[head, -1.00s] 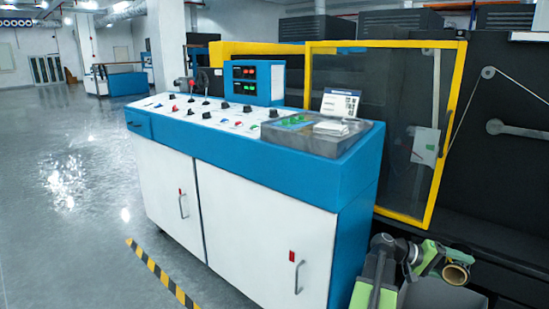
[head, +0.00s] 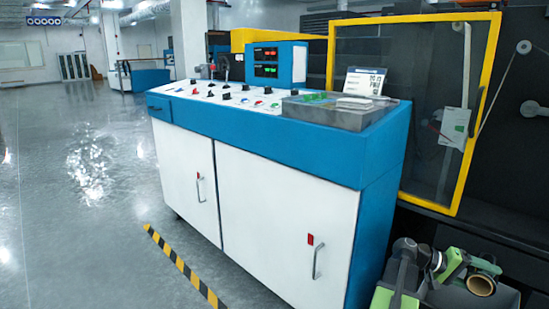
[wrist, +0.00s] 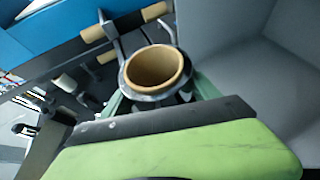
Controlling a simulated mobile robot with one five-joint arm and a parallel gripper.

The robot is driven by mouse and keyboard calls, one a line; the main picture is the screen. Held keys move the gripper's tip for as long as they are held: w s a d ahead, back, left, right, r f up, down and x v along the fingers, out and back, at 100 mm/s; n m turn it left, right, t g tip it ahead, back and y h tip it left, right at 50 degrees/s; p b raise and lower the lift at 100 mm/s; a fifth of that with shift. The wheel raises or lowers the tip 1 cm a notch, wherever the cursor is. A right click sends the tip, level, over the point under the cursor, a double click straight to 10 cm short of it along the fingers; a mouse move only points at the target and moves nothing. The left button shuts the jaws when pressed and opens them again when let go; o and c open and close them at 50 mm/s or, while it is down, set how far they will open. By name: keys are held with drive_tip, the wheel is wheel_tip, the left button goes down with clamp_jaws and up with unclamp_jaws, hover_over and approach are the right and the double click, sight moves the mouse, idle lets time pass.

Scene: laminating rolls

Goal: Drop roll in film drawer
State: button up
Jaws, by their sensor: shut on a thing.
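The roll (head: 481,286) has a hollow tan core and a thin grey outer layer. In the head view it is at the lower right, and in the wrist view the roll (wrist: 157,68) shows its open end facing the camera. My gripper (head: 472,272) is shut on it; in the wrist view the green fingers of my gripper (wrist: 160,92) are around it. A small blue drawer front (head: 158,106) is at the left end of the control console and looks shut. I cannot tell if this is the film drawer. My gripper is far to its right.
Open grey floor (head: 60,220) lies at the left.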

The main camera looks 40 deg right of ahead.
drive_tip(key=shift+r, duration=0.1)
drive_tip(key=o, duration=1.8)
drive_tip(key=shift+o, duration=0.2)
drive_tip(key=p+v, duration=0.2)
drive_tip(key=v, duration=0.5)
drive_tip(key=shift+w+a, duration=0.15)
drive_tip(key=shift+w, duration=0.05)
drive_tip(key=shift+s, duration=0.1)
